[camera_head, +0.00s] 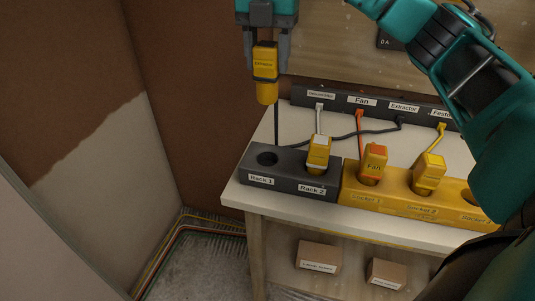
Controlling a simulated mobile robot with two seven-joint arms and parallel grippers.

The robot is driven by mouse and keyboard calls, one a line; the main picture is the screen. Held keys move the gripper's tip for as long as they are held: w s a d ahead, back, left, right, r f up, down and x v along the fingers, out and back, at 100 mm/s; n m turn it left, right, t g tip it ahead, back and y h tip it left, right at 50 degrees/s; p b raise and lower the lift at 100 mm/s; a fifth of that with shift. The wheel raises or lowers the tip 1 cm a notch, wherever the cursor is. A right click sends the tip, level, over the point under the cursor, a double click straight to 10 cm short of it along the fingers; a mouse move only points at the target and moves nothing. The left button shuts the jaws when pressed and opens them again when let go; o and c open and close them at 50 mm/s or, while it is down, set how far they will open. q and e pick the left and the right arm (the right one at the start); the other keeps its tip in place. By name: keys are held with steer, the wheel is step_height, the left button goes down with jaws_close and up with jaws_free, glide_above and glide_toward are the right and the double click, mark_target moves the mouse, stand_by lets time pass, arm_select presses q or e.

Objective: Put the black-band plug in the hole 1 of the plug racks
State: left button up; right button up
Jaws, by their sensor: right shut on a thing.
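My right gripper (266,58) is shut on a yellow plug with a dark band, the black-band plug (266,90). It holds the plug upright in the air, above and behind the dark plug rack (291,180). The plug's black cable hangs down behind the rack. The Rack 1 hole (267,159) at the rack's left end is empty. A yellow plug with a white band (318,154) stands in the Rack 2 hole. My left gripper is out of view.
A yellow socket block (395,207) adjoins the rack, holding an orange-band plug (374,164) and another yellow plug (429,173). A dark labelled strip (340,101) with cables lies behind. Small boxes (318,256) sit on the lower shelf. The table's left end is clear.

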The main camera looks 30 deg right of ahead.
step_height(320, 180, down, 18)
steer(key=shift+f+b, duration=0.15)
steer(key=shift+b, duration=0.15)
steer(key=shift+f, duration=0.1)
steer(key=o, duration=1.1)
steer(key=shift+o, duration=0.2)
